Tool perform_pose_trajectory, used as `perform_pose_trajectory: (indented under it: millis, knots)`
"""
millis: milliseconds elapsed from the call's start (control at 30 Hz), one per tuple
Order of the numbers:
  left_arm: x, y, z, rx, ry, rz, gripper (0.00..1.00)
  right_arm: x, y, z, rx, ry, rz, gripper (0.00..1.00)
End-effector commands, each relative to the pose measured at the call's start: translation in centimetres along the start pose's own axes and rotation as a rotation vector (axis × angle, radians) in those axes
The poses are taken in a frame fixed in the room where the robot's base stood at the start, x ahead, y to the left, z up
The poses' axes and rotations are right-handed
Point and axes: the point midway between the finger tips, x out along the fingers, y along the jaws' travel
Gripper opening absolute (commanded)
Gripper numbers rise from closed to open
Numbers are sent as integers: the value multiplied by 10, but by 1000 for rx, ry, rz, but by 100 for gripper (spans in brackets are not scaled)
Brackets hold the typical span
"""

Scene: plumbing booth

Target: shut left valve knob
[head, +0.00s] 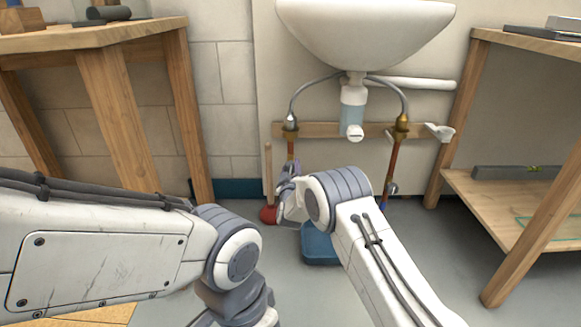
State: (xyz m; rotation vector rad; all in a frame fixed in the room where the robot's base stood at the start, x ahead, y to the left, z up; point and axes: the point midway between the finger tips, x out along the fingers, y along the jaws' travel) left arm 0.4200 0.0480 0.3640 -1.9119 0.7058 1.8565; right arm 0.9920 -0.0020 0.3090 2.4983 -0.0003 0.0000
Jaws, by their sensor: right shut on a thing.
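The left copper pipe (291,149) drops from its braided hose under the white sink (365,30). My right gripper (286,181) is at the lower part of this pipe, shut on the left valve knob. The gripper hides most of the knob, so its turn angle cannot be told. The right pipe (393,160) carries a similar valve (391,188), clear of my arms. My left arm reaches in from the left and bends down at the bottom; its gripper is out of the picture.
A plunger (268,214) stands just left of my right gripper. A blue tub (320,247) is on the floor below, partly behind my right arm. Wooden benches stand left (110,33) and right (535,40). A white trap (352,110) hangs under the sink.

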Motion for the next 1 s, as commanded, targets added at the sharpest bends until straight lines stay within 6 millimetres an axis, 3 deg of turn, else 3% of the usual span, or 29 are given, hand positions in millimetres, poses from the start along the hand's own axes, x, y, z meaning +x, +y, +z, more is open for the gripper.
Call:
perform_pose_trajectory:
  millis: [400, 1000]
  knots:
    - [-29, 2, -2, 0, 0, 0, 50, 0, 1, -2, 374, -1, -1, 0]
    - [-53, 4, -3, 0, 0, 0, 50, 0, 0, -1, 944, -1, 0, 0]
